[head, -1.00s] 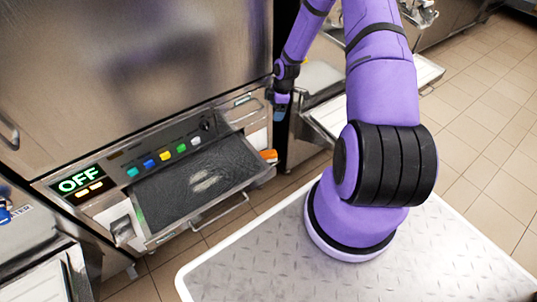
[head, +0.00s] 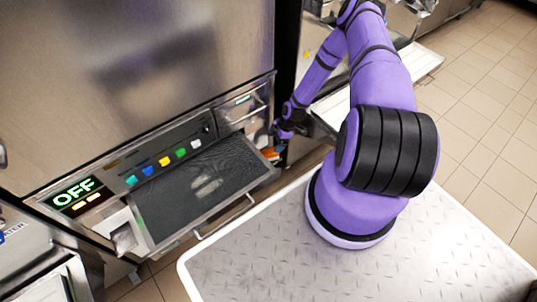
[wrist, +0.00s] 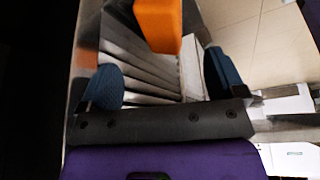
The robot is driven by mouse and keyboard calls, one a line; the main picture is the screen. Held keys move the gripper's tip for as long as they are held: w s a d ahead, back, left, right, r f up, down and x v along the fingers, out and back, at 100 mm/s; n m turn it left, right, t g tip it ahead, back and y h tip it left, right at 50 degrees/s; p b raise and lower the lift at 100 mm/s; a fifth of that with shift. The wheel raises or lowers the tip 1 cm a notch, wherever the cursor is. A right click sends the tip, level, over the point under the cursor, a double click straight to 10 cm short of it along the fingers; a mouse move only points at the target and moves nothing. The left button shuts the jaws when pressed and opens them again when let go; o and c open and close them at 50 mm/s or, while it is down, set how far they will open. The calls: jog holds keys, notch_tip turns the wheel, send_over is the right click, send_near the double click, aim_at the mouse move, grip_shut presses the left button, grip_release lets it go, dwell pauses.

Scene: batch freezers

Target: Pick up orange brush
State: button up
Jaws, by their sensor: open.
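The orange brush (head: 270,154) is at the right end of the machine's pulled-out tray, and only a small part of it shows in the head view. In the wrist view its orange block (wrist: 158,22) is at the top centre, ahead of and between the two blue fingertips. My gripper (wrist: 163,85) is open and empty, with a gap between the fingers and the brush in the picture. In the head view my gripper (head: 279,140) is beside the tray's right end, close to the brush. I cannot tell whether it touches the brush there.
The dark mesh tray (head: 160,212) sticks out of the steel freezer (head: 130,70), with a handle bar along its front. Coloured buttons and a lit OFF display (head: 76,190) are above it. A second machine with a pale shelf (head: 421,62) stands behind my arm. Tiled floor is clear at right.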

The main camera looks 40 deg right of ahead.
aim_at(269, 152)
jog(key=shift+s+x, duration=0.2)
jog(key=shift+x, duration=3.95)
jog(key=c, duration=1.2)
jog(key=shift+o, duration=0.2)
jog(key=shift+r, duration=0.15)
jog(key=shift+r, duration=0.55)
notch_tip(269, 152, up, 2)
jog(key=shift+r, duration=0.1)
jog(key=s+a, duration=0.1)
jog(key=s, duration=0.4)
jog(key=s+a+r, duration=0.1)
jog(key=s, duration=0.4)
jog(key=s+a, duration=0.1)
jog(key=s, duration=0.4)
jog(key=shift+s+r, duration=0.25)
jog(key=shift+s, duration=0.1)
